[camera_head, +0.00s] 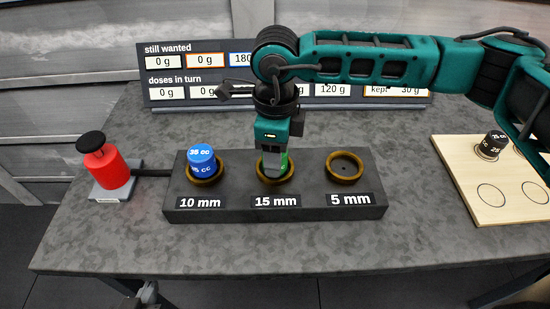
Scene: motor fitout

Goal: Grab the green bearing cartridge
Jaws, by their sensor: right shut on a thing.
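The green bearing cartridge (284,163) stands in the middle ring of the dark block, above the "15 mm" label. My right gripper (272,170) comes down on it from above and is shut on it. The fingers hide most of the cartridge, and only a green strip shows at their right side. The cartridge's lower end is inside the brass-coloured ring (259,178). A small grey part at the bottom edge, left of centre, seems to be my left gripper (149,293); its fingers cannot be made out.
The dark block (320,207) also holds a blue cartridge (202,160) at "10 mm"; the "5 mm" ring (345,167) is empty. A red weight (103,168) stands at left. A display board (190,72) stands behind. A wooden board (475,185) with a black cartridge (490,147) lies at right.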

